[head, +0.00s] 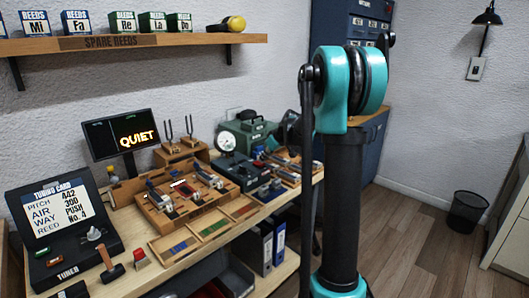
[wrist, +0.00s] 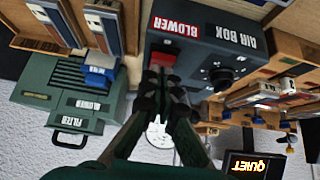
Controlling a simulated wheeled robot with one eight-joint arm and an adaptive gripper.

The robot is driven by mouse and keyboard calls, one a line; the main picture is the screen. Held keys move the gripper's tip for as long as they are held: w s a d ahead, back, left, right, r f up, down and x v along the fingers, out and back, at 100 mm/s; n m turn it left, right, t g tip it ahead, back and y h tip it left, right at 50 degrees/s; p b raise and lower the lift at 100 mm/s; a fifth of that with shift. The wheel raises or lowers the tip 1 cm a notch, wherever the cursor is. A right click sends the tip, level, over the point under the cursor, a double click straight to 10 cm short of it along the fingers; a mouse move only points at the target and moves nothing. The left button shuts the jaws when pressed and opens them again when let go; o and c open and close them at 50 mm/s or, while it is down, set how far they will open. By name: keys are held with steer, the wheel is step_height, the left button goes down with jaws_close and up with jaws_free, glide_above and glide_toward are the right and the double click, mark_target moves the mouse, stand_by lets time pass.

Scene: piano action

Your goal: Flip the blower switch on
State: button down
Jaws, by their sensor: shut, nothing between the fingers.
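The dark grey air box (wrist: 205,55) fills the upper middle of the wrist view, upside down, with its "AIR BOX" label to the right. The red blower switch (wrist: 163,58) sits on its face beside the red "BLOWER" label (wrist: 175,26). My gripper (wrist: 160,78) is shut and empty, its fingertips right at the red switch in the picture. I cannot tell whether they touch it. The tips hide part of the switch, so its position is unclear. In the head view my arm stands in front of the bench's far end.
A round black knob (wrist: 221,76) is on the air box close to the gripper. A green filter case (wrist: 72,92) stands beside it. The lit "QUIET" display (head: 122,134) stands on the crowded bench (head: 150,277). Open floor (head: 420,235) lies to the right.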

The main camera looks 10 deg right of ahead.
steer(key=shift+f, duration=0.25)
steer(key=shift+s+d+f, duration=0.1)
steer(key=shift+s+f, duration=0.05)
steer(key=shift+f, duration=0.2)
steer(key=shift+r, duration=0.15)
steer(key=shift+r, duration=0.65)
steer(key=shift+r, duration=0.1)
steer(key=shift+r, duration=0.25)
steer(key=v, duration=1.2)
steer(key=shift+s+d, duration=0.3)
steer(key=shift+s, duration=0.1)
